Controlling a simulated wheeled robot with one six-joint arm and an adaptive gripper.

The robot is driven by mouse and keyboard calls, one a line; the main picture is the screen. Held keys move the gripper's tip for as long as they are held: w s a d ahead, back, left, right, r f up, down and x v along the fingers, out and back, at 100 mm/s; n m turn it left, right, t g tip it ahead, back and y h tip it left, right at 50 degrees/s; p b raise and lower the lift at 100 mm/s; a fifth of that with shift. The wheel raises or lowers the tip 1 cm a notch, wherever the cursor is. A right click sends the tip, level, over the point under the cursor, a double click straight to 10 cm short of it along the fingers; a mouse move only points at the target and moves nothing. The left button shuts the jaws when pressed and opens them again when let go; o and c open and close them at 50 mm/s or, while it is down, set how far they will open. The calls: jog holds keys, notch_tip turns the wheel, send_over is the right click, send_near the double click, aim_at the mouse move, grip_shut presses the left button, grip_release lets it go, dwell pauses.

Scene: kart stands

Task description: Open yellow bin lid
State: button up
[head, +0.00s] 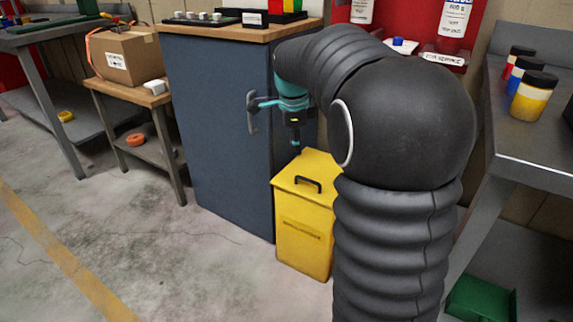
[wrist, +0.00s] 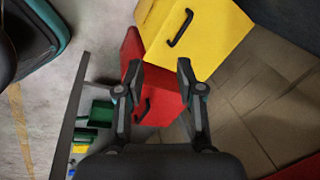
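The yellow bin (head: 304,238) stands on the floor beside the dark blue cabinet, with its lid (head: 325,170) down. A black handle (head: 308,184) is on top. In the wrist view the yellow lid (wrist: 215,40) and its black handle (wrist: 181,27) lie beyond my fingertips, up and slightly right. My gripper (wrist: 160,68) is open and empty, with its two fingers apart and not around the handle. In the head view my gripper (head: 296,147) points down above the back of the lid; its fingers are too small to make out clearly.
A red box-like bin (wrist: 155,100) with a black handle is next to the yellow bin, behind my fingers. The blue cabinet (head: 215,130) stands close on the left. A grey workbench (head: 530,165) with jars is at right. Floor (head: 180,270) in front is clear.

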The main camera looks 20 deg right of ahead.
jog(key=w+d+f+m+g, duration=0.1)
jog(key=w+d+f+m, duration=0.4)
jog(key=w+m, duration=0.15)
jog(key=b, duration=0.2)
send_near(304, 179)
jog(key=f, duration=0.5)
jog(key=w+d+f, duration=0.1)
jog(key=f, duration=0.2)
jog(key=shift+w, duration=0.1)
grip_shut()
